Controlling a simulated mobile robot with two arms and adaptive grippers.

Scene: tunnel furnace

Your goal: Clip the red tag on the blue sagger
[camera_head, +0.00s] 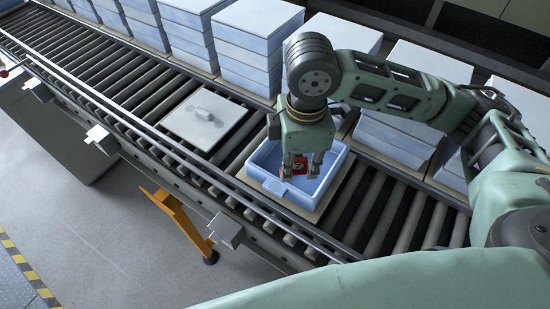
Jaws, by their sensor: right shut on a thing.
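The blue sagger (258,172) is an open, shallow square tray. It sits on a pale plate on the roller conveyor, near the middle of the camera_head view. My right gripper (301,168) points straight down over the sagger and is shut on the red tag (300,167), which shows a pale mark. The tag is at the near part of the sagger's opening, partly hidden by the fingers. I cannot tell whether it touches the sagger's wall. A small tab stands on the sagger's near wall. My left gripper is not in view.
Stacks of blue saggers (246,45) line the far side. A metal rail (165,141) runs along the near edge, with an orange bracket (181,219) below. Bare rollers lie right of the sagger.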

